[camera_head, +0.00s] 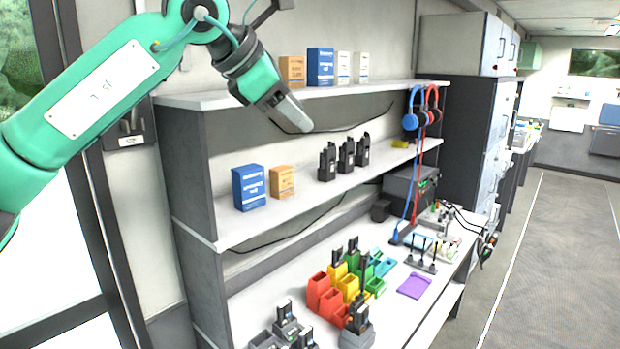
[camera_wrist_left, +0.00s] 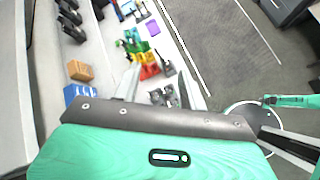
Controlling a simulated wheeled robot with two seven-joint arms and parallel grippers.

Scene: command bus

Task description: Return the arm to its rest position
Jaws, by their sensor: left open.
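My left arm is green and comes in from the left in the head view. It is raised in front of the shelf unit. My left gripper (camera_head: 290,113) hangs at its end, near the upper shelf's front edge, pointing down and to the right. In the left wrist view the two pale fingers of the left gripper (camera_wrist_left: 160,90) stand apart with nothing held between them. The desk below shows through the gap. My right gripper is not in the head view.
The upper shelf (camera_head: 215,100) holds boxes. The middle shelf (camera_head: 235,235) holds a blue box (camera_head: 249,188), an orange box (camera_head: 282,182) and several radios (camera_head: 347,157). The desk carries coloured bins (camera_head: 335,290), a purple pad (camera_head: 414,285) and chargers (camera_head: 357,335). The aisle floor (camera_head: 560,260) is clear.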

